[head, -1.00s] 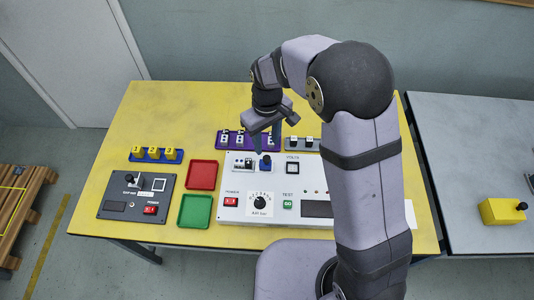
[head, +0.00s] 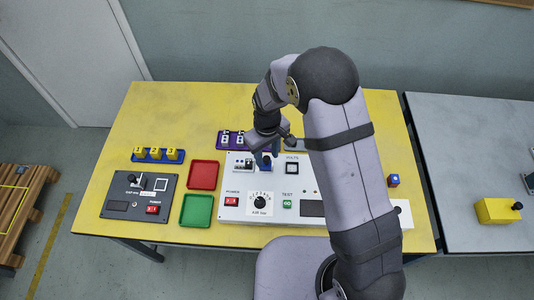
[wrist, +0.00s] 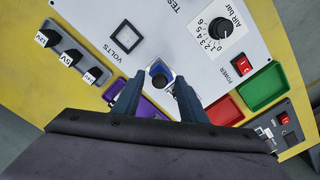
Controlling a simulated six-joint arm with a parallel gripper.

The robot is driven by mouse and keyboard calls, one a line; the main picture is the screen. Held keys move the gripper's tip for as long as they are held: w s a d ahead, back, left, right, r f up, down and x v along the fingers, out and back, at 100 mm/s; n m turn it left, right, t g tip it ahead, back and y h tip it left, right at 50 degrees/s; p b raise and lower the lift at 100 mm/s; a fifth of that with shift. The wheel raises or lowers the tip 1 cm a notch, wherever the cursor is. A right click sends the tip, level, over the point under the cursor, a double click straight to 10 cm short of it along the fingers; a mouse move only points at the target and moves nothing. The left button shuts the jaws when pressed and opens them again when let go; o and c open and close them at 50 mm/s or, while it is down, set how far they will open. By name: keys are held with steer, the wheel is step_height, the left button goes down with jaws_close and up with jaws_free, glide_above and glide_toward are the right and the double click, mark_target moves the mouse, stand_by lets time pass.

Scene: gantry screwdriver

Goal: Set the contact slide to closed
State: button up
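A blue slide block with a black knob (head: 267,161) sits on the white panel (head: 243,184), near its back edge; it seems to be the contact slide, but I can read no label. In the wrist view the black knob (wrist: 158,79) sits on its blue and pale base, between my fingertips. My gripper (wrist: 159,80) is open, with one finger on each side of the knob and gaps visible. In the head view my gripper (head: 265,150) is right over the slide and partly hides it. Whether the fingers reach knob height I cannot tell.
The white panel also holds a dial (head: 260,200), a red power switch (head: 231,201) and a green test button (head: 287,204). A purple rack (head: 222,141) stands behind it. Red (head: 203,175) and green (head: 196,210) trays lie to the left.

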jaws_close()
steer(key=shift+a, duration=1.45)
jaws_free()
steer(key=shift+a, duration=0.1)
step_height(320, 180, up, 7)
steer(key=b, duration=0.2)
steer(key=shift+r, duration=0.2)
